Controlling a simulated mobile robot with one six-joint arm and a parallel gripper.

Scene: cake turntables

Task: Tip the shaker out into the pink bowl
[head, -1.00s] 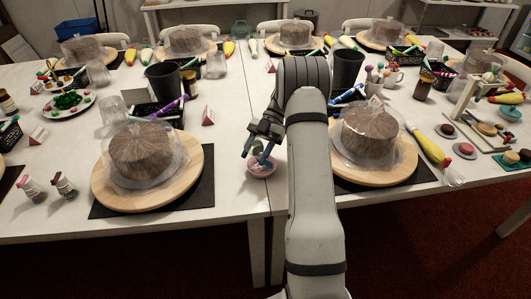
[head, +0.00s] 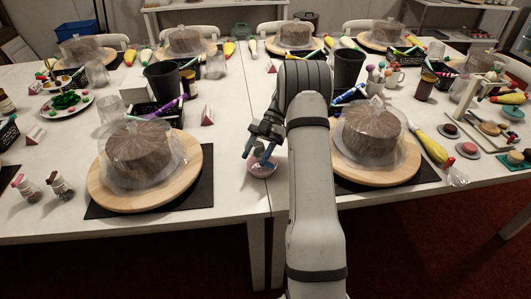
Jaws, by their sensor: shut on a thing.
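The pink bowl (head: 262,170) stands on the white table near its front edge, between the two cake boards. My gripper (head: 258,153) is low, right over the bowl, with its fingers pointing down. It is shut on a small greyish shaker (head: 257,148), which is mostly hidden between the fingers. I cannot tell the shaker's exact tilt, or whether anything is coming out of it. The inside of the bowl is partly covered by the fingers.
A wrapped cake on a wooden board (head: 188,190) stands to the left, another on a board (head: 400,172) to the right behind my arm. Two small bottles (head: 60,184) stand at the far left. A dark cup (head: 163,82) is behind.

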